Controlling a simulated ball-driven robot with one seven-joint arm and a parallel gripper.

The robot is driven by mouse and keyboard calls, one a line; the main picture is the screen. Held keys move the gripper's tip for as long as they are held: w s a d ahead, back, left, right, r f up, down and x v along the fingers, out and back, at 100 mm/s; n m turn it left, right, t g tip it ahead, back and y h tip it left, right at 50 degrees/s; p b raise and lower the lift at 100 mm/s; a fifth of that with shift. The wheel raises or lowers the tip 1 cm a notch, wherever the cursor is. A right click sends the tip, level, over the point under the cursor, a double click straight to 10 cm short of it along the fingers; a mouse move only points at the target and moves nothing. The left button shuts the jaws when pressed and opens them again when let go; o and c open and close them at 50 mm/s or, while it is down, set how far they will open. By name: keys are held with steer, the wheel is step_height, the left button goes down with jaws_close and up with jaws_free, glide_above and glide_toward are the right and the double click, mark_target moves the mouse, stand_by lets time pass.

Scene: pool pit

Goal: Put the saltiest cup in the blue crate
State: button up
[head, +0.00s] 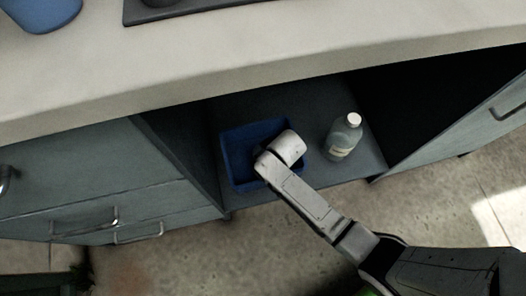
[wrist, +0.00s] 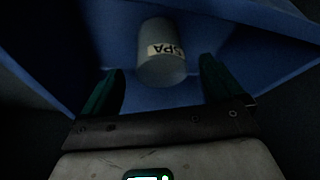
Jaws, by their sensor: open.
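The blue crate (head: 236,177) stands on the shelf in the open cabinet bay under the counter. My arm's end reaches over it and hides part of its inside. In the wrist view, the blue crate's inside (wrist: 245,65) surrounds a grey cup (wrist: 158,68) with a pale label that seems to read "SPA". The cup is in the crate, and I cannot tell if it is upright or tilted. My gripper (wrist: 159,85) is open, its dark green fingers apart on either side of the cup in the picture, with gaps to it. The fingers are hidden in the head view.
A clear bottle (head: 345,137) with a white cap stands on the shelf right of the crate. Cabinet walls bound the bay, and the counter (head: 260,65) overhangs it. A blue container (head: 40,14) and a dark tray (head: 195,8) sit on the counter.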

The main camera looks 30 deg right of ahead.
steer(key=p+v, duration=0.2)
steer(key=v, duration=0.4)
steer(key=shift+s+d, duration=0.1)
steer(key=shift+s, duration=0.05)
steer(key=s+d+r+m+g, duration=0.1)
steer(key=s+d+r, duration=0.2)
steer(key=s+r, duration=0.3)
steer(key=s+d+r+g, duration=0.2)
steer(key=s+r, duration=0.4)
steer(key=s, duration=0.7)
steer(key=shift+d+r+m+h, duration=0.15)
steer(key=shift+d+m+h, duration=0.2)
steer(key=shift+d, duration=0.55)
steer(key=shift+s, duration=0.15)
